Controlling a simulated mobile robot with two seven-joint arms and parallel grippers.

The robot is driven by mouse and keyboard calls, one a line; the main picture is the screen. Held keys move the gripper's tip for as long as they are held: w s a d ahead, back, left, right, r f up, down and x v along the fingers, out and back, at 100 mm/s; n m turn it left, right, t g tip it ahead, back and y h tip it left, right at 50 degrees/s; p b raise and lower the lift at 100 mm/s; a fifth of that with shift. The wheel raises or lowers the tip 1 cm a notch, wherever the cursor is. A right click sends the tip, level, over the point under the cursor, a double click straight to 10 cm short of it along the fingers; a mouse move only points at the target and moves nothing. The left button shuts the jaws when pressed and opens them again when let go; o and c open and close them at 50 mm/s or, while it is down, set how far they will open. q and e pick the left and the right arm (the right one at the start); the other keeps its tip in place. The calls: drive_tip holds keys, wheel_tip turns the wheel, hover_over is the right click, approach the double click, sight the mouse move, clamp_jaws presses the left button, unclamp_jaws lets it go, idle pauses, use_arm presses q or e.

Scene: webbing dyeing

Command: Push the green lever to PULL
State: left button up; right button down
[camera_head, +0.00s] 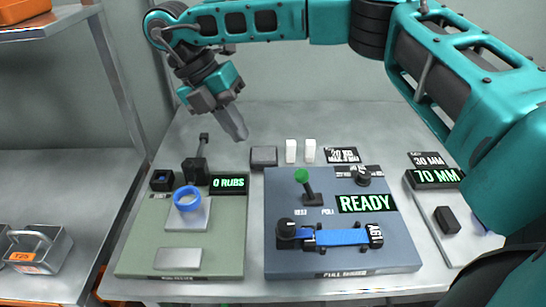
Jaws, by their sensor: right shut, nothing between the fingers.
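The green lever (302,176) stands on the blue-grey panel (290,240). It has a round green knob on a black stem, tilted to the left from its black base. Two small labels lie just below it; the right one (328,211) seems to read PULL, and the left one is hard to read. My right arm reaches in from the right across the top. My right gripper (236,124) is shut and empty, pointing down and right, above the back of the table, up and left of the green knob and apart from it. My left gripper is not in view.
A READY display (366,203) and a black knob (363,177) sit right of the lever. A blue strap (342,237) lies in front. A green panel (215,240) with a blue ring (187,198) and upright black lever (203,146) stands left. White blocks (291,151) stand behind.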

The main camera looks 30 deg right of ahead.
drive_tip(key=p, duration=0.2)
approach(305, 186)
drive_tip(key=f, duration=0.1)
drive_tip(key=w+f, duration=0.1)
drive_tip(key=f, duration=0.3)
drive_tip(key=shift+w+a, duration=0.2)
drive_tip(key=shift+a, duration=0.15)
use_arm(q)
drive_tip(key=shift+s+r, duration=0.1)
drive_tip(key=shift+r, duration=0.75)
use_arm(e)
drive_tip(key=shift+s+d, duration=0.35)
drive_tip(key=shift+d, duration=0.05)
